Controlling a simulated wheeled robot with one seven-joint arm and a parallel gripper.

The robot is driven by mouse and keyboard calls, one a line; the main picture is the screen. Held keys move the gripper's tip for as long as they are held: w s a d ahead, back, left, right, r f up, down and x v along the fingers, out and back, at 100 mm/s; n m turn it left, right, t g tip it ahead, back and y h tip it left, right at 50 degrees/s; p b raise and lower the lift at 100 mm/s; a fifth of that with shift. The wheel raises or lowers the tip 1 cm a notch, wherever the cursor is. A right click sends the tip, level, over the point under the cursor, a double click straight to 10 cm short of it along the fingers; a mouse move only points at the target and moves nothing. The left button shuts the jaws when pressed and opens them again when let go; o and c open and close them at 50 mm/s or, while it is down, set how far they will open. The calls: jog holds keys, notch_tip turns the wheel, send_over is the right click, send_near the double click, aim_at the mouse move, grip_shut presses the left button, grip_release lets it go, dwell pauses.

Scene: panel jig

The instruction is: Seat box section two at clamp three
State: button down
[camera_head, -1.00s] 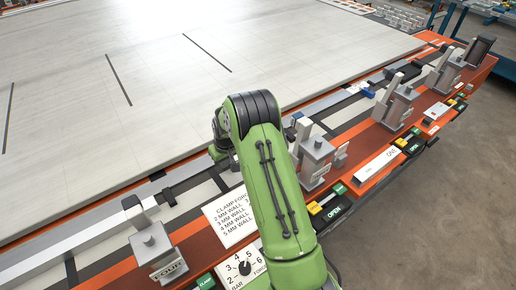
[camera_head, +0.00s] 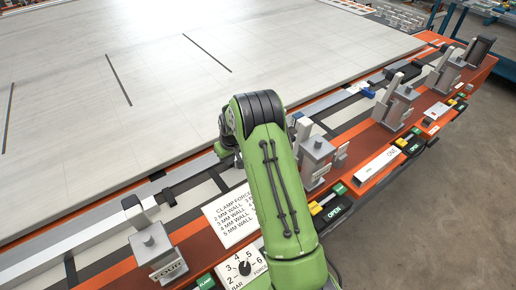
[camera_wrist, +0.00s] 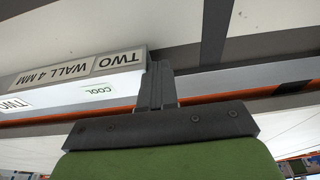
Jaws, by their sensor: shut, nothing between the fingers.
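Box section two (camera_wrist: 105,90) shows in the wrist view as a pale bar with a grey face, marked "TWO", "WALL 4 MM" and "COOL". The lettering appears upside down. My gripper (camera_wrist: 158,84) is shut and empty, its dark fingers beside the labelled end of the section; I cannot tell whether they touch it. In the head view my green arm hides the fingers and most of what lies below them. A grey clamp (camera_head: 316,156) stands just right of my arm; its number is hidden, so I cannot confirm it is clamp three. Clamp four (camera_head: 151,243) stands at lower left.
More clamps (camera_head: 396,104) stand along the orange rail toward the upper right. A white bar marked "ONE" (camera_head: 378,164) lies on its front edge. A clamp force sign (camera_head: 232,214) and pressure dial (camera_head: 244,268) sit beside my arm. The large pale panel (camera_head: 130,90) is clear.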

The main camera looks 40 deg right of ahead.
jog(key=shift+d, duration=0.3)
jog(key=shift+a, duration=0.2)
jog(key=shift+a, duration=0.8)
jog(key=w+p+v, duration=0.2)
jog(key=p+v, duration=0.2)
jog(key=v, duration=0.3)
jog(key=shift+s+r+p, duration=0.2)
jog(key=shift+r+p, duration=0.1)
jog(key=shift+r, duration=0.3)
